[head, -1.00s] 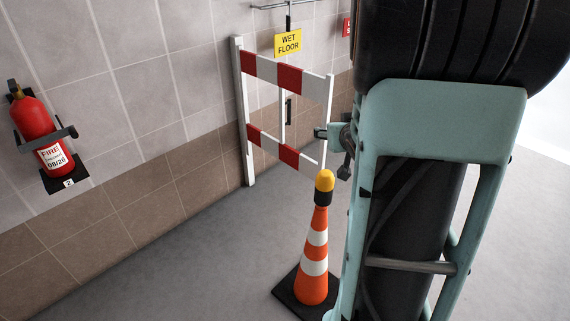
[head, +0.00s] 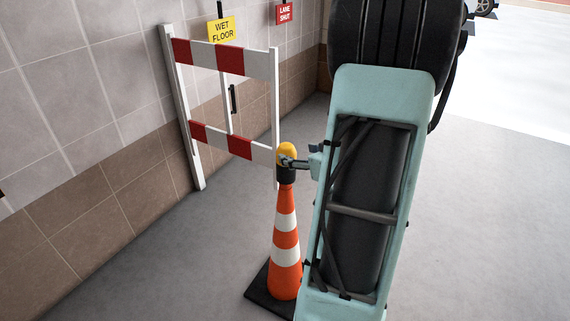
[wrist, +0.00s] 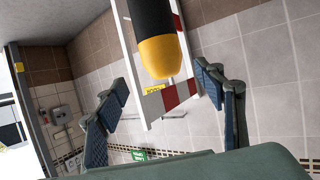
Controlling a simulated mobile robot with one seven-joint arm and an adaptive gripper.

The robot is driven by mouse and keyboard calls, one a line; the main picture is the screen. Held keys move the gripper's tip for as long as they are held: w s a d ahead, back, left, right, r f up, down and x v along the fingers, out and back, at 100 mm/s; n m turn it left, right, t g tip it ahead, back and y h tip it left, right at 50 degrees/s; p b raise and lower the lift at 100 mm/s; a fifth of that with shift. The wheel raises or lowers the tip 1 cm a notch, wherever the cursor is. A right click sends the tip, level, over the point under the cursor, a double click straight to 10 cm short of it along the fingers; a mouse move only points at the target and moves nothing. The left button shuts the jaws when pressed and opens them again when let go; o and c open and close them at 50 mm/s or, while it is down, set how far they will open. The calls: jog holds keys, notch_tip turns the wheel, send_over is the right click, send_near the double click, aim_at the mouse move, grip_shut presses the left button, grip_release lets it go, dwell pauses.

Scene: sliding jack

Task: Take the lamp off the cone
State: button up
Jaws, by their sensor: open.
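The lamp has a yellow dome (head: 287,152) on a black base and sits on top of the orange and white striped cone (head: 286,240). The cone stands upright on a black square foot. My gripper (head: 291,161) is at the lamp's height and overlaps its right side in the head view. In the wrist view the yellow lamp (wrist: 160,57) points between the two dark blue fingers of my gripper (wrist: 160,95). The fingers are spread wide, with a visible gap on each side of the lamp. Whether either finger touches it is not clear in the head view.
A red and white barrier (head: 228,100) stands close behind the cone, against the tiled wall. A yellow wet floor sign (head: 222,30) and a red lane shut sign (head: 285,13) are above it. The grey floor is clear at right.

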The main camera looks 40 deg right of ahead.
aim_at(286, 149)
jog(key=b+x, duration=0.1)
jog(key=x, duration=0.2)
jog(key=b+x, duration=0.1)
jog(key=x, duration=0.3)
jog(key=shift+a+r+b, duration=0.1)
jog(key=shift+a+b, duration=0.15)
jog(key=shift+b, duration=0.05)
jog(key=shift+r, duration=0.1)
jog(key=c, duration=1.3)
